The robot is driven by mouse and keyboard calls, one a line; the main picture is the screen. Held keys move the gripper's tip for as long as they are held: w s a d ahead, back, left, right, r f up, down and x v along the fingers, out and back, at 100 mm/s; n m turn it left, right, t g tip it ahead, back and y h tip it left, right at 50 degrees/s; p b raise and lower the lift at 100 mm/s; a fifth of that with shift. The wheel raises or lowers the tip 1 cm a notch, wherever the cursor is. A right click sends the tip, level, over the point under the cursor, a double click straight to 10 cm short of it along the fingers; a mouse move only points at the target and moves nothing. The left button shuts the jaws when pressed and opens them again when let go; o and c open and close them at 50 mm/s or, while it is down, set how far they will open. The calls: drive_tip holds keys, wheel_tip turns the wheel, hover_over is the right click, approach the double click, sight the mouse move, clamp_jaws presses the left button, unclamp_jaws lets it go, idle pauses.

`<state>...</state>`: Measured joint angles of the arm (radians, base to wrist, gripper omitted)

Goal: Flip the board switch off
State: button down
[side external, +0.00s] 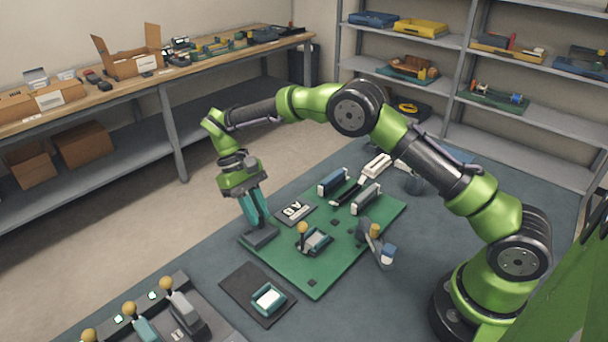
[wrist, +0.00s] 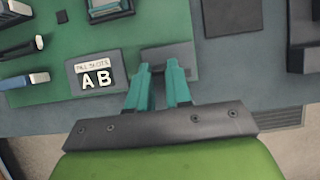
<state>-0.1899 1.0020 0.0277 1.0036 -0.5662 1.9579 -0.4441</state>
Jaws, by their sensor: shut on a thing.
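The green board (side external: 345,255) lies on the dark mat. A dark grey block (side external: 262,238) sits at its left corner; it also shows in the wrist view (wrist: 186,52). My gripper (side external: 257,224) points down at this block. In the wrist view its teal fingers (wrist: 159,68) stand a little apart, shut on a part of the block; the part between them is mostly hidden. A lever with a yellow knob (side external: 302,228) stands upright on the board beside a grey-teal socket (side external: 317,241). I cannot tell which of these is the board switch.
An "AB" label plate (side external: 295,210) lies close beside the block. Upright modules (side external: 333,181) stand at the board's back. A dark pad with a teal-rimmed part (side external: 268,299) lies in front. A panel with yellow-knobbed levers (side external: 165,310) is at lower left. Bare mat lies left of the board.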

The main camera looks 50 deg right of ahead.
drive_tip(key=shift+w+f+g, duration=0.2)
drive_tip(key=shift+w+g, duration=0.15)
drive_tip(key=shift+g, duration=0.35)
drive_tip(key=shift+w+g, duration=0.15)
drive_tip(key=shift+g, duration=0.25)
drive_tip(key=c, duration=1)
unclamp_jaws()
drive_tip(key=shift+c, duration=0.2)
drive_tip(key=shift+r, duration=0.1)
